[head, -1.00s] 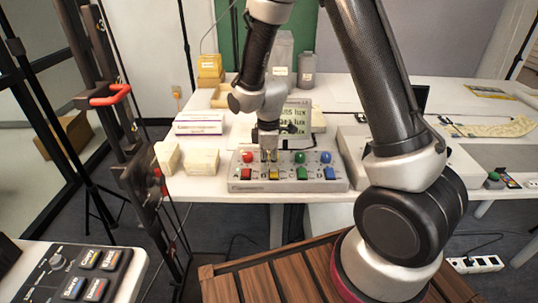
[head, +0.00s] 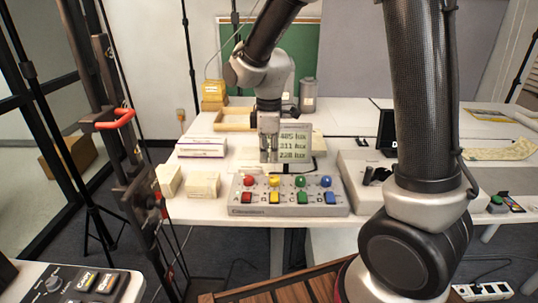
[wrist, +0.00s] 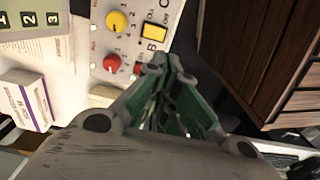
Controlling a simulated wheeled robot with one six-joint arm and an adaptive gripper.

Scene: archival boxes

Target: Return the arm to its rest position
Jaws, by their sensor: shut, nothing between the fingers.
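My gripper (head: 269,152) hangs in front of the grey display unit (head: 296,143) in the head view, above and behind the button panel. In the wrist view my gripper (wrist: 168,62) has its green-padded fingers together with nothing between them. The grey button panel (head: 245,209) carries red, yellow, green and blue knobs with square buttons in front of them. The gripper is clear of the panel. Part of the panel, with a yellow knob (wrist: 117,21) and a red knob (wrist: 112,63), shows in the wrist view.
Cream boxes (head: 203,185) and a white box with a purple stripe (head: 201,147) stand left of the panel. A black stand with a red handle (head: 112,121) rises at the left.

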